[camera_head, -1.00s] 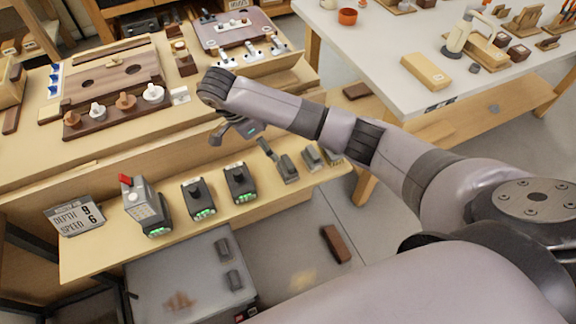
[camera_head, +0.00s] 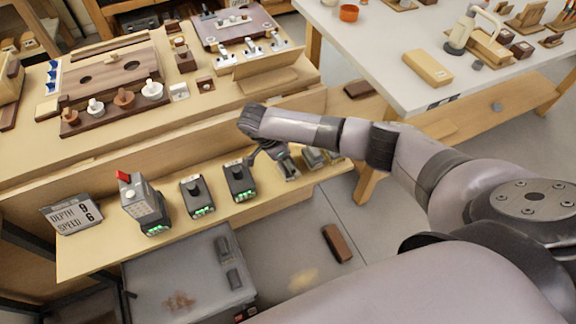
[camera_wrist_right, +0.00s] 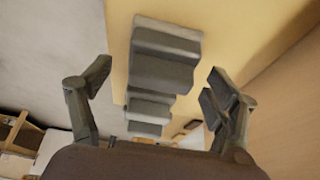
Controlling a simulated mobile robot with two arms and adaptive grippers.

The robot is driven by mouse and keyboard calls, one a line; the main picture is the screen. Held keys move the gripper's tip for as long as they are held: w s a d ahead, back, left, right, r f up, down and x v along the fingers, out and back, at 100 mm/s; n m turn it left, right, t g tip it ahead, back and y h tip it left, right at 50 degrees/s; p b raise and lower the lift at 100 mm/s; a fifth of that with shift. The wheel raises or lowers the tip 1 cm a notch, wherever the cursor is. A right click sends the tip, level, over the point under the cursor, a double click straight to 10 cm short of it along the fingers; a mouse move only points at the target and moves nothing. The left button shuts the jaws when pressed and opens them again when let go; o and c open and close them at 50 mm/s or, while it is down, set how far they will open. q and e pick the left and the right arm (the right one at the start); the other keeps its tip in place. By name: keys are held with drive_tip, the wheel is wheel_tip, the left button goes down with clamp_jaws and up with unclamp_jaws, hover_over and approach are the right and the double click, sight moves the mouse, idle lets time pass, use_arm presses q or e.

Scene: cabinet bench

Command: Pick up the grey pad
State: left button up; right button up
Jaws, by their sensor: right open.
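A grey stepped block (camera_head: 289,168), which looks like the grey pad, rests on the lower wooden shelf, partly hidden by my right gripper (camera_head: 272,155). In the right wrist view, a grey stepped block (camera_wrist_right: 165,58) lies between and beyond the two spread fingers of my right gripper (camera_wrist_right: 158,85), with a gap on each side. Another grey block (camera_wrist_right: 149,108) shows just below it in that view. A similar grey block (camera_head: 313,158) sits to the right on the shelf. My right gripper is open and empty above the shelf. My left gripper is not in view.
Black devices with green lights (camera_head: 239,181) (camera_head: 197,196) and a grey keypad box (camera_head: 146,205) stand on the shelf to the left. A sign (camera_head: 72,214) is at its left end. A wooden bench (camera_head: 150,128) rises behind. A brown block (camera_head: 337,243) lies below.

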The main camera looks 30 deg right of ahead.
drive_tip(key=shift+c, duration=0.2)
drive_tip(key=c, duration=1.2)
